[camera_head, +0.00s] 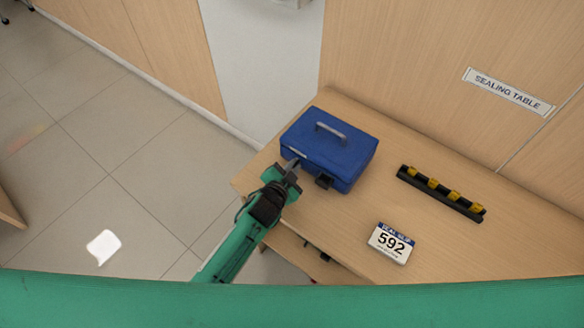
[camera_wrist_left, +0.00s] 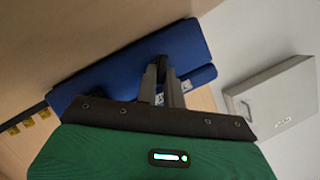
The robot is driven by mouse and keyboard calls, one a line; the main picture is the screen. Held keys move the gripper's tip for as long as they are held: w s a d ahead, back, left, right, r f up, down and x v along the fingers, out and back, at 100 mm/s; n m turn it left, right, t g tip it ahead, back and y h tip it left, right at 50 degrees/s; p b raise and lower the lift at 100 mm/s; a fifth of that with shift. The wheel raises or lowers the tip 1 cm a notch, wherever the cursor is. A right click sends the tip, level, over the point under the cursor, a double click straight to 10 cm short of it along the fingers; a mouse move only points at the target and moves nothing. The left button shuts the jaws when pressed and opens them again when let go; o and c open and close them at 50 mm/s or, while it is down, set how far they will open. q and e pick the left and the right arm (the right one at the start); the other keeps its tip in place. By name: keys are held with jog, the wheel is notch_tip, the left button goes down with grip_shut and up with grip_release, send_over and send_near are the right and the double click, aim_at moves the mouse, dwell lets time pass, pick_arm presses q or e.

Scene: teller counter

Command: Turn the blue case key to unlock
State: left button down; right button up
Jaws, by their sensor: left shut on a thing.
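The blue case (camera_head: 330,145) stands shut on the wooden table, with a grey handle (camera_head: 330,129) on its lid and a dark latch block (camera_head: 324,181) low on its front. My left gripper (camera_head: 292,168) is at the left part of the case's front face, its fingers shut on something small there. In the left wrist view the fingers (camera_wrist_left: 162,88) are close together against the blue case (camera_wrist_left: 110,80), with a dark piece between their tips, likely the key. The key itself is mostly hidden by the fingers. My right gripper is not in view.
A black rack (camera_head: 440,193) with several yellow pieces lies right of the case. A white card (camera_head: 391,243) reading 592 is at the table's front. A "SEALING TABLE" sign (camera_head: 508,91) is on the wood panel behind. Bare table (camera_head: 360,215) lies between case and card.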

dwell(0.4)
pick_arm(q)
jog(key=c, duration=1.5)
grip_release()
jog(key=b+v, duration=0.2)
jog(key=v, duration=1.1)
jog(key=shift+s+a, duration=0.1)
jog(key=shift+s, duration=0.3)
